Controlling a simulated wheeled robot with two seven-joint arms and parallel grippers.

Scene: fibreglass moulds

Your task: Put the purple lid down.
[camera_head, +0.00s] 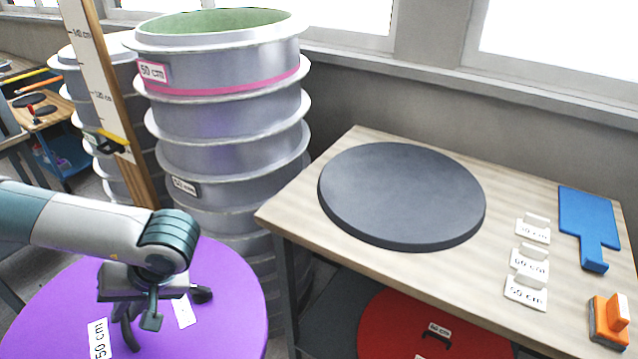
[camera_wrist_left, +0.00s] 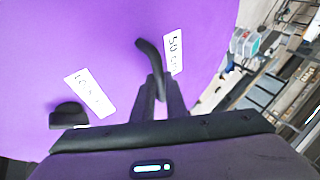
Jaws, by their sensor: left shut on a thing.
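The purple lid (camera_head: 228,275) is a large round disc with white labels, one reading 50 cm, at the lower left of the head view. Its purple face fills much of the left wrist view (camera_wrist_left: 90,40). My left gripper (camera_head: 140,318) is shut on the lid's dark handle (camera_wrist_left: 150,55). A second dark knob (camera_wrist_left: 68,114) stands on the lid beside the gripper. What lies under the lid is hidden. My right gripper is not in view.
A wooden table (camera_head: 290,212) at the right bears a dark grey disc (camera_head: 405,195), several label cards (camera_head: 528,262), a blue tool (camera_head: 588,215) and an orange block (camera_head: 608,325). A red lid (camera_head: 400,335) is below. Stacked grey moulds (camera_head: 225,150) and a measuring post (camera_head: 105,90) stand behind.

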